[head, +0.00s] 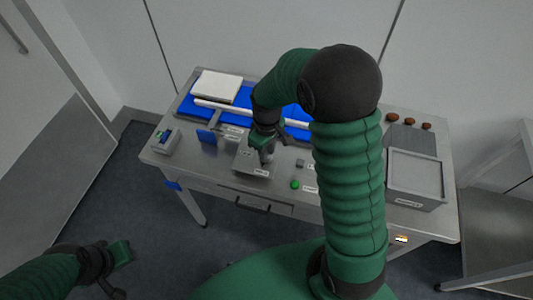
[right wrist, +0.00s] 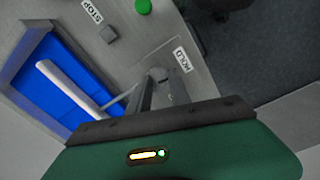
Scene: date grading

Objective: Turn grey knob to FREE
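The grey knob (right wrist: 158,73) shows in the right wrist view as a small round grey top at my fingertips, beside a white label reading HOLD (right wrist: 181,60). In the head view the knob is mostly hidden by my right gripper (head: 266,155), which points down at the grey plate (head: 246,161) on the table. In the right wrist view the fingers of my right gripper (right wrist: 162,90) reach to either side of the knob; whether they touch it is unclear. My left gripper (head: 121,254) hangs low at the left, away from the table; its fingers are too dark to read.
A green button (head: 295,184) and a small grey block (head: 300,163) sit right of the plate. A blue tray (head: 185,106) with a white bar lies behind. A grey bin (head: 416,175) and several brown dates (head: 408,122) are at the right.

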